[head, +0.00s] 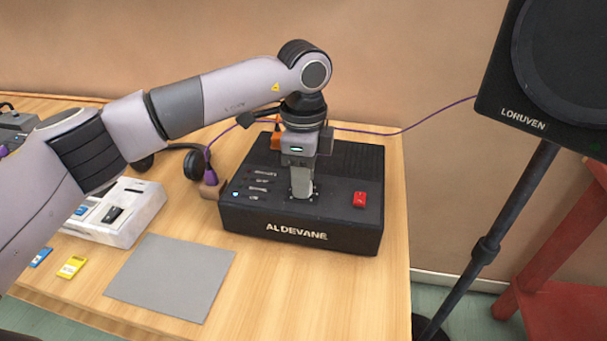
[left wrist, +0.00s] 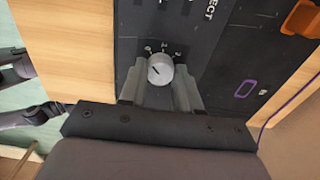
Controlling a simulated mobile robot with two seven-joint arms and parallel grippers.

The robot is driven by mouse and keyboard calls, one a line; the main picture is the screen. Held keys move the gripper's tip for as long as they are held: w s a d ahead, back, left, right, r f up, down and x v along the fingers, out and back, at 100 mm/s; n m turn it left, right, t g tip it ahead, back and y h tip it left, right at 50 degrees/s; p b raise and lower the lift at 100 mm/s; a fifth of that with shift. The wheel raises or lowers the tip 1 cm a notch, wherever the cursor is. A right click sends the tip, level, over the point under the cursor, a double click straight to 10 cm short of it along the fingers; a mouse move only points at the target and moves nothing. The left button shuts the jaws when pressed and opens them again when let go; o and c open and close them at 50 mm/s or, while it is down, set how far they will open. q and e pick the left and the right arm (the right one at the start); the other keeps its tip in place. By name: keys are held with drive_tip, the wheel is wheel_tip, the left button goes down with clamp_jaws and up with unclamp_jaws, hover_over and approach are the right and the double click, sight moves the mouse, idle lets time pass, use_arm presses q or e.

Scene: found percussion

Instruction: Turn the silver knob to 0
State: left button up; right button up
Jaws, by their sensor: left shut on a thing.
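The silver knob (left wrist: 160,70) sits on the top panel of the black ALDEVANE box (head: 245,213). In the left wrist view it is a round silver cap with a dark pointer line and a few white marks beside it. The marks are too small to read surely. My left gripper (head: 301,190) points straight down onto the box. Its two fingers (left wrist: 160,92) are shut on the knob, one on each side. In the head view the gripper hides the knob. My right gripper is not in view.
A red switch (head: 360,199) is on the box, right of my gripper. A LORUVEN speaker (head: 560,75) on a stand (head: 487,250) rises at the right.

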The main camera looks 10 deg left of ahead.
use_arm(q)
drive_tip(key=shift+r, duration=0.1)
drive_tip(key=o, duration=1.1)
drive_tip(key=shift+c, duration=0.2)
wheel_tip(320, 180, up, 7)
drive_tip(key=shift+f, duration=0.2)
drive_tip(key=shift+r, duration=0.25)
